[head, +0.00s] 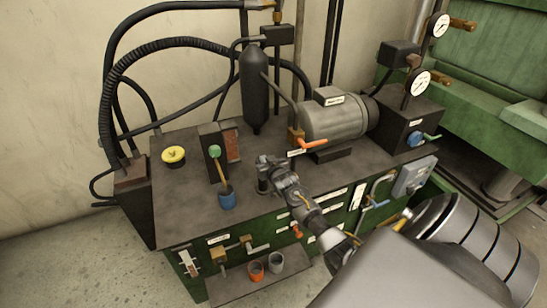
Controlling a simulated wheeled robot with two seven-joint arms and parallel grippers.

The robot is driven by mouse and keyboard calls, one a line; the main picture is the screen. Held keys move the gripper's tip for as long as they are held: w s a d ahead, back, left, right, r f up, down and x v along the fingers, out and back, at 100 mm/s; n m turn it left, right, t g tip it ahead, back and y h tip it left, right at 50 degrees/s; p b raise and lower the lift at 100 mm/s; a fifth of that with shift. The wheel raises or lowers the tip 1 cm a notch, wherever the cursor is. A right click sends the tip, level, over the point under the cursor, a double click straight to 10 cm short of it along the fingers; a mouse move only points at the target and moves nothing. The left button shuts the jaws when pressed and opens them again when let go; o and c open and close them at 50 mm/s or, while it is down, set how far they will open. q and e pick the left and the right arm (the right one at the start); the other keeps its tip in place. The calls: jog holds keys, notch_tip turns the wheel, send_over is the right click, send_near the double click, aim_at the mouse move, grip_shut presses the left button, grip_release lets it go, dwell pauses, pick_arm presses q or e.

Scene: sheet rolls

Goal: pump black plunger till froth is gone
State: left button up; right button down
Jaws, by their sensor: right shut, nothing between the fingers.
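My right gripper (263,176) comes in from the lower right and is shut, over the middle of the dark bench top (185,210). Nothing shows between its fingers. I cannot make out a black plunger for certain; the gripper may cover a small part beneath it. A dark upright block (212,158) with a green knob (214,151) stands left of the gripper. A reddish panel (233,146) sits just behind that block. No froth can be made out. My left gripper is not in view.
A yellow-topped round part (173,155) is at left. A black cylinder (254,92) and a grey motor (335,117) stand behind. Orange (256,271) and grey (276,263) cups sit on a lower shelf.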

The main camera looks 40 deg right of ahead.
jog(key=b+v, duration=0.1)
jog(key=v, duration=0.7)
jog(key=shift+s+b, duration=0.3)
jog(key=shift+s, duration=0.15)
jog(key=shift+a+f, duration=0.1)
